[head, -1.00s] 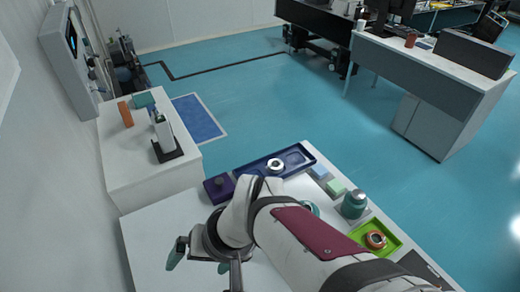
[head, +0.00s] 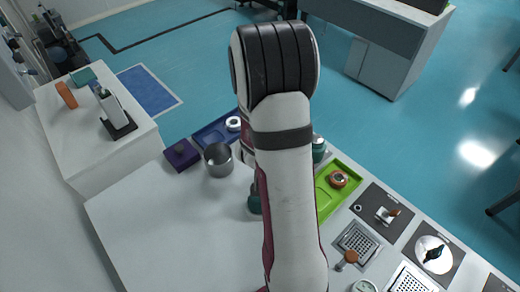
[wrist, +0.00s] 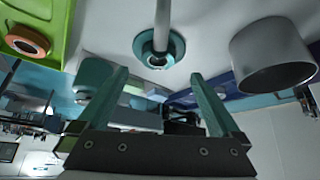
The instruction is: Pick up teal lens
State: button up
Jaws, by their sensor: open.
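The teal lens (wrist: 145,53) shows in the wrist view as a teal ring with a pale rod at its middle, on the white surface. My gripper (wrist: 158,75) has two teal fingers, spread and empty. In the wrist view the lens appears just beyond the fingertips, between their directions, and apart from them. In the head view my arm covers most of that area. A dark teal piece (head: 254,203) peeks out at the arm's left side; I cannot tell whether it is a finger or the lens.
A grey metal cylinder (head: 218,160) stands close by; the wrist view shows it at upper right (wrist: 272,55). A green tray (head: 326,202) holds a copper ring (head: 338,179). A purple block (head: 182,155) and a blue tray (head: 208,136) are behind. The table's left part is clear.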

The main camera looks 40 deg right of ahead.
jog(key=x, duration=0.5)
jog(key=shift+d+f, duration=0.25)
jog(key=shift+f, duration=0.15)
jog(key=shift+r, duration=0.1)
jog(key=c, duration=1.6)
